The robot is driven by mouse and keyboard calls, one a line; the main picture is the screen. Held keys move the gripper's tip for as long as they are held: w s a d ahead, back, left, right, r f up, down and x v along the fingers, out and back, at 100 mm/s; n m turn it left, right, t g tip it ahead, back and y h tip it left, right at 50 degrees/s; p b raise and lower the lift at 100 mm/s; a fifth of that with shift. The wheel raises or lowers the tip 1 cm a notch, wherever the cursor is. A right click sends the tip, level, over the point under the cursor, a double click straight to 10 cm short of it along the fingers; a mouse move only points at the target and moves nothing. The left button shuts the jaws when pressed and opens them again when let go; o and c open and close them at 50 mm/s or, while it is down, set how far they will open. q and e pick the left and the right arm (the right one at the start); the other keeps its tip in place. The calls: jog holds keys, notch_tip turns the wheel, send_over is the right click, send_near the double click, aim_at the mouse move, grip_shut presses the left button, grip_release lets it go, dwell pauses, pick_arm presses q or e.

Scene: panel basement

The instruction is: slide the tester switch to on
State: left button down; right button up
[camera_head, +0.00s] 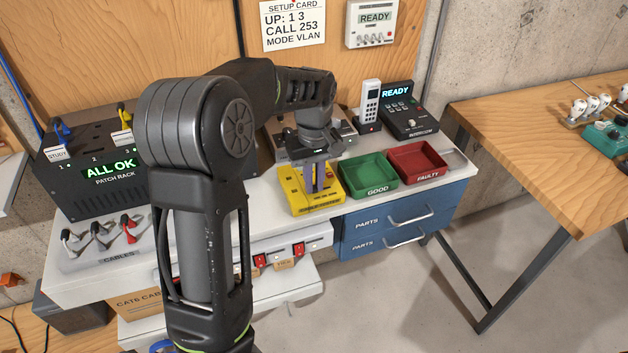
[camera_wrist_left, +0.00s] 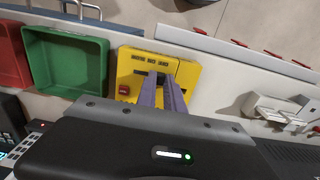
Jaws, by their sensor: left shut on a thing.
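The yellow tester (camera_head: 297,202) lies on the white bench top, left of the green tray; it also shows in the wrist view (camera_wrist_left: 186,62). My left gripper (camera_head: 319,188) reaches down onto it from above. Its purple fingers, seen in the wrist view (camera_wrist_left: 164,78), are close together at a dark slot in the yellow face, shut on the switch. The switch itself is hidden between the fingertips, so its position cannot be read. A red part (camera_wrist_left: 124,90) sits on the tester beside the fingers. My right gripper is not in view.
The green GOOD tray (camera_head: 370,170) and red FAULTY tray (camera_head: 417,162) stand right of the tester. Behind them are a handset (camera_head: 370,100) and a dark READY unit (camera_head: 406,110). The patch rack (camera_head: 110,175) reads ALL OK. Cables lie at the left.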

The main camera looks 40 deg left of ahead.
pick_arm(q)
jog(key=shift+w, duration=0.1)
jog(key=shift+w+d, duration=0.25)
jog(key=shift+w, duration=0.05)
jog(key=shift+w+d, duration=0.35)
jog(key=shift+w, duration=0.2)
jog(key=c, duration=1.7)
grip_release()
jog(key=shift+s+a, duration=0.15)
jog(key=shift+s, duration=0.1)
jog(key=shift+c, duration=0.2)
jog(key=o, duration=0.3)
jog(key=shift+w, duration=0.1)
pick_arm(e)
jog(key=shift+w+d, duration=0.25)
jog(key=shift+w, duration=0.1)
pick_arm(q)
notch_tip(320, 180, up, 8)
jog(key=b, duration=0.1)
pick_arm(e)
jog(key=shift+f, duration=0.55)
